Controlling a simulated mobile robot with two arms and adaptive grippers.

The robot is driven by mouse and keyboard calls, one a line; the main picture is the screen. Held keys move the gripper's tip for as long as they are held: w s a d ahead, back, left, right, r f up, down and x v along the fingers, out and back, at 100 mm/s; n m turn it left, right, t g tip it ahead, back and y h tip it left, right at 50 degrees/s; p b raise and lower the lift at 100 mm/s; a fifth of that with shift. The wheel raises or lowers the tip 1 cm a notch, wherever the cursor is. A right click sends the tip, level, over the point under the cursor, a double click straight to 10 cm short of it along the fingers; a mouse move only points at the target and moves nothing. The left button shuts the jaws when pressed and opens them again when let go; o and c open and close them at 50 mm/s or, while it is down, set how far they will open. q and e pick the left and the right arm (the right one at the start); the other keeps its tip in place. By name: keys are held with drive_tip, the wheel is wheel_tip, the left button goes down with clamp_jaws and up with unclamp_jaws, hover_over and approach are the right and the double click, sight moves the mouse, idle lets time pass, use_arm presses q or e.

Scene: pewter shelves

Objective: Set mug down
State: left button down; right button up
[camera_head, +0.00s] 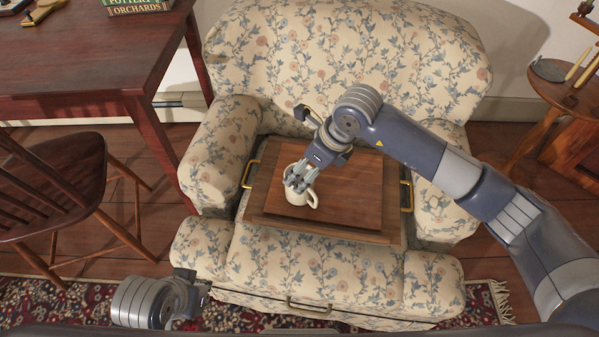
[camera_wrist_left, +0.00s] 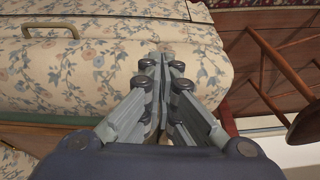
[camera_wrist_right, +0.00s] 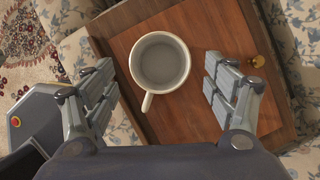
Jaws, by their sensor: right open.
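The cream mug (camera_head: 303,198) stands upright on a brown wooden board (camera_head: 350,195), its handle toward the lower right in the head view. The board lies on a darker wooden tray with brass handles (camera_head: 320,235) on the flowered armchair. My right gripper (camera_head: 297,180) is over the mug. In the right wrist view, its open fingers (camera_wrist_right: 160,70) are on both sides of the mug (camera_wrist_right: 162,62), with gaps showing. My left gripper (camera_wrist_left: 160,55) is shut and empty, low at the front left of the chair; its fingertips are hidden in the head view.
A dark table (camera_head: 90,60) with books (camera_head: 138,8) is at upper left, above a wooden chair (camera_head: 50,185). A small round table (camera_head: 570,85) stands at upper right. The board's right side is clear. A patterned rug (camera_head: 60,305) lies in front.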

use_arm(q)
drive_tip(key=shift+x, duration=1)
use_arm(e)
drive_tip(key=shift+v, duration=1.8)
